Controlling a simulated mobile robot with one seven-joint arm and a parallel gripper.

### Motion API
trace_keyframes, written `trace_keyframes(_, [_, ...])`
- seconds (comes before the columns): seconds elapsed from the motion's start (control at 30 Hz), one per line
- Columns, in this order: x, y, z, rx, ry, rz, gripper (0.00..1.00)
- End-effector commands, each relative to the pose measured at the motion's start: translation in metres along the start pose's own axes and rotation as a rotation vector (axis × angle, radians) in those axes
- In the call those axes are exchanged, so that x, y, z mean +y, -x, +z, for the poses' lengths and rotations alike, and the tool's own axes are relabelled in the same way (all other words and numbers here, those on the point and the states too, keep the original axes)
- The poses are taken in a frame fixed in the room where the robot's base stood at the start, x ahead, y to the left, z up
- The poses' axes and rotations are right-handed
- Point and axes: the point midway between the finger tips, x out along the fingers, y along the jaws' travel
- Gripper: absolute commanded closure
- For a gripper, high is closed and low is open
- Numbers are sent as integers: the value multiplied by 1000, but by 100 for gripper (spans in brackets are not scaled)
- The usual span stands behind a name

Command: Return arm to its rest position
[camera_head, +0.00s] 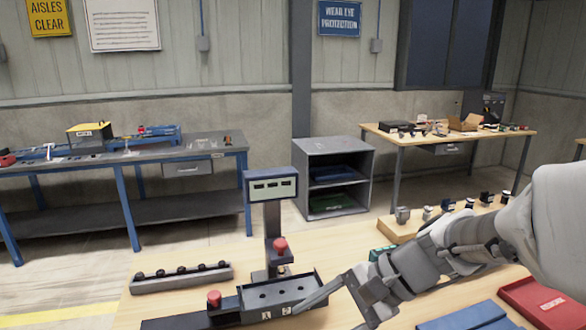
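My arm reaches in from the right edge, its grey and white links slanting down to the left. My gripper (328,318) is low in the picture, over the front of the wooden table, just right of a dark fixture tray (312,283). One long grey finger slants down-left past the tray's right end; the other shows near the bottom edge, with a gap between them. I see nothing held between them. Whether the near finger touches the tray is unclear.
A display post (270,188) with a red button rises behind the tray. A dark rail (182,281) with several small parts lies left. A wooden block with several parts (403,215) stands behind the arm.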

Motion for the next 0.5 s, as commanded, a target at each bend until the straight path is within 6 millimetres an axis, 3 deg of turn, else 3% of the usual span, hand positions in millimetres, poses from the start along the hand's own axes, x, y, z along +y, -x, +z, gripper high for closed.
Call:
trace_keyframes(0.2, [44, 23, 15, 243, 367, 201, 30])
trace_keyframes(0.5, [79, 73, 13, 574, 833, 441, 30])
